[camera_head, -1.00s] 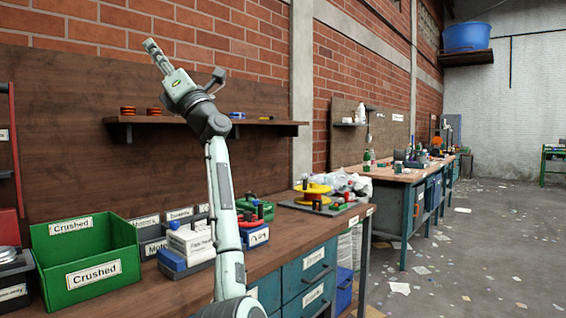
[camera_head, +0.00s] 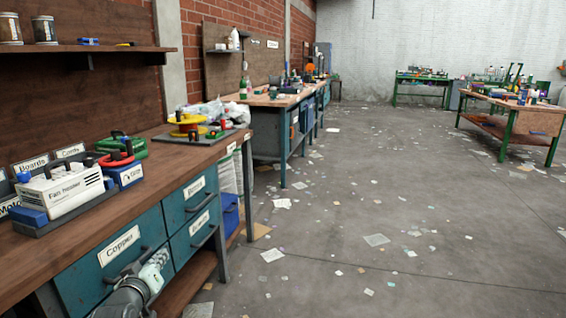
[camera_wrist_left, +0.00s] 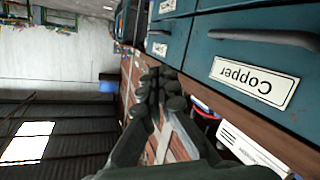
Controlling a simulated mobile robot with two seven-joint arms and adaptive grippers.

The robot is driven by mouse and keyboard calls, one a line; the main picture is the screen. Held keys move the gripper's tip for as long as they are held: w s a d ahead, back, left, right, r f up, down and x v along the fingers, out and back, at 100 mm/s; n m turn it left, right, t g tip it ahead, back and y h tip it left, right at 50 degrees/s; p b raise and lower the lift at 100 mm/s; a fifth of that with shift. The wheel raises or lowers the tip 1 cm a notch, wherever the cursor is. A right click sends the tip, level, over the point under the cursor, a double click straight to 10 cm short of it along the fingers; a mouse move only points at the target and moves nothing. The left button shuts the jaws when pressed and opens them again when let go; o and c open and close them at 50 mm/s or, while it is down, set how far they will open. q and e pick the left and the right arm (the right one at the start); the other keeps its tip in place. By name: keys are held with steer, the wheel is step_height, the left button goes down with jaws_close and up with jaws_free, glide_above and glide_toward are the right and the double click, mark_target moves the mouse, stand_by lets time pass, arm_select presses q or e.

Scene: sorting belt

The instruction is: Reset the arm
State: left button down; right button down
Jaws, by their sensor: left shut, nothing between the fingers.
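My left gripper (camera_head: 156,264) shows low in the head view, in front of the workbench's teal drawers, close to the drawer labelled Copper (camera_head: 105,250). Its fingers are together with nothing between them. In the left wrist view the dark fingers (camera_wrist_left: 160,88) are shut, and the Copper drawer (camera_wrist_left: 262,72) shows to their right. I cannot tell whether the gripper touches the drawer front. Part of my left arm shows at the bottom edge of the head view. My right gripper is out of view.
The workbench top (camera_head: 40,258) holds a Fan heater box (camera_head: 62,188) and a yellow spool (camera_head: 188,120). A shelf (camera_head: 85,52) with cans hangs above. Open floor (camera_head: 400,250) with scattered paper lies to the right. A green-legged table (camera_head: 515,120) stands further off.

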arm_select(q)
steer(key=s+d+f+m+g, duration=0.25)
steer(key=s+f+g, duration=0.25)
steer(key=s+f, duration=0.9)
steer(key=s+d+f+m+g, duration=0.2)
steer(key=s+f+m+g, duration=0.15)
steer(key=s+f, duration=1)
steer(key=s+f+m+g, duration=0.1)
steer(key=s+f+g, duration=0.3)
steer(key=s, duration=0.8)
steer(key=shift+s+d+f, duration=0.15)
steer(key=shift+s+f, duration=0.25)
steer(key=shift+f, duration=0.5)
